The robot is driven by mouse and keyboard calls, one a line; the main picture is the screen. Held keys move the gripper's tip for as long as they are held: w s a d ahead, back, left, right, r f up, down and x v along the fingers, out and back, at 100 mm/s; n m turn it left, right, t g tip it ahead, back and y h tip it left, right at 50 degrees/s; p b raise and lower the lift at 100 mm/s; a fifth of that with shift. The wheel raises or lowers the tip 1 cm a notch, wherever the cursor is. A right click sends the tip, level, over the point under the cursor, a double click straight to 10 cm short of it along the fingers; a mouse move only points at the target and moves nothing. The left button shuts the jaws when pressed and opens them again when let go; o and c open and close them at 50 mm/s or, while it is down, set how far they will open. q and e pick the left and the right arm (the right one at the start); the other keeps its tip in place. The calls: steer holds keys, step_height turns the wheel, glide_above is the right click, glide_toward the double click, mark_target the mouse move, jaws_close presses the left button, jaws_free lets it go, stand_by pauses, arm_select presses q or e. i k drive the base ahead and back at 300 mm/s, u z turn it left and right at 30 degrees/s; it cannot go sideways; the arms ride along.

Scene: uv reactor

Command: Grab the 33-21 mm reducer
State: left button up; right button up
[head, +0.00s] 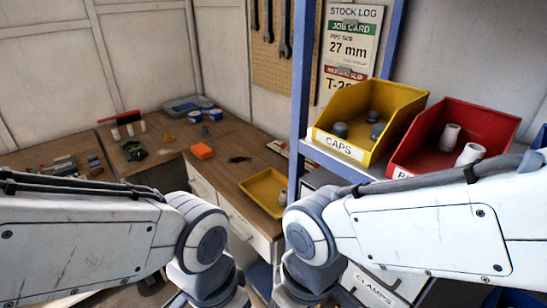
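A red bin (497,119) stands on the shelf at the right, its front label mostly hidden behind my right arm. Two whitish fittings show inside it: one (449,136) towards the back and one (470,153) nearer the front. I cannot read a size on either, so I cannot tell whether one is the 33-21 mm reducer. My two arms reach in from both sides and bend down at the bottom middle. Both grippers are below the picture's edge.
A yellow bin (357,109) labelled CAPS holds several grey caps, left of the red bin. A blue post (302,70) rises at the shelf's left end. A yellow tray (262,190) and an orange box (202,150) are on the wooden bench. A job card (351,42) reads 27 mm.

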mark_target(283, 197)
steer(key=u, duration=0.45)
steer(key=k, duration=0.55)
steer(key=u, duration=1.15)
steer(key=i, duration=1.3)
steer(key=z, duration=0.95)
steer(key=i, duration=0.85)
steer(key=z, duration=0.75)
